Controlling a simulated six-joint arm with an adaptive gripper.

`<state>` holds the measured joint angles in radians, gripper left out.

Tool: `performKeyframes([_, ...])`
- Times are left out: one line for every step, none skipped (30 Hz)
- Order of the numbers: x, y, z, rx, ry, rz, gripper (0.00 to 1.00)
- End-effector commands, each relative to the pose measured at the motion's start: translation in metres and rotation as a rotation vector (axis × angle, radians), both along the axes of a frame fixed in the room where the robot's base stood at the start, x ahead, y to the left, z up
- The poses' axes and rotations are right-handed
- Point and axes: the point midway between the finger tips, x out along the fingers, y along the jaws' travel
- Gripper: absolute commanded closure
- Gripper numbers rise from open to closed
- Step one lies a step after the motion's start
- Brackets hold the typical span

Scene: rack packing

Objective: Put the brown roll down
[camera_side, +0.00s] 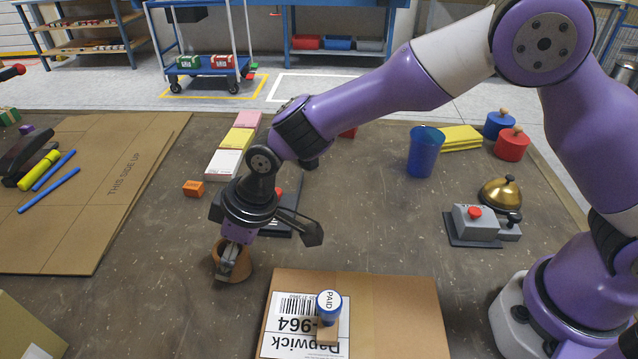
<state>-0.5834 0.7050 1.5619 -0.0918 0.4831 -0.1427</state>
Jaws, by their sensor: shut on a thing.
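The brown roll (240,269), a ring of tape, is at the table's left middle, just left of the cardboard box. My gripper (229,262) points down at it and is shut on it, with the fingertips at the ring's wall. The roll looks upright on its side or slightly tilted. It appears at or very near the table top (150,300); I cannot tell whether it touches.
A cardboard box (395,315) with a label and a blue stamp (328,308) stands right of the roll. An orange block (194,188) lies behind it. A flat cardboard sheet (120,185) lies at left. A blue cup (425,152) and bell (499,193) stand farther right.

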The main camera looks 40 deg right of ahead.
Motion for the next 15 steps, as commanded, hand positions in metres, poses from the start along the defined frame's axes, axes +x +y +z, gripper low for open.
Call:
performKeyframes([-0.0001, -0.0001, -0.0015, -0.001, 0.001, 0.0, 0.79])
performKeyframes([-0.0001, -0.0001, -0.0025, -0.001, 0.001, 0.0, 0.79])
performKeyframes([-0.0001, -0.0001, -0.0033, -0.001, 0.001, 0.0, 0.33])
performKeyframes([-0.0001, 0.0, -0.003, 0.0, 0.0, 0.0, 0.19])
performKeyframes([-0.0001, -0.0001, -0.0029, 0.0, 0.0, 0.0, 0.09])
performKeyframes([0.0, 0.0, -0.0028, 0.0, 0.0, 0.0, 0.09])
performKeyframes([0.0, 0.0, -0.0028, 0.0, 0.0, 0.0, 0.09])
performKeyframes([0.0, 0.0, -0.0027, 0.0, 0.0, 0.0, 0.09])
performKeyframes([0.0, 0.0, -0.0027, 0.0, 0.0, 0.0, 0.09])
performKeyframes([0.0, 0.0, -0.0027, 0.0, 0.0, 0.0, 0.09])
performKeyframes([0.0, 0.0, -0.0027, 0.0, 0.0, 0.0, 0.09])
performKeyframes([0.0, 0.0, -0.0027, 0.0, 0.0, 0.0, 0.09])
performKeyframes([-0.0001, -0.0001, -0.0026, 0.0, 0.0, 0.0, 0.09])
performKeyframes([-0.0001, -0.0001, -0.0026, 0.0, 0.0, 0.0, 0.09])
performKeyframes([0.0, 0.0, -0.0026, 0.0, 0.0, 0.0, 0.09])
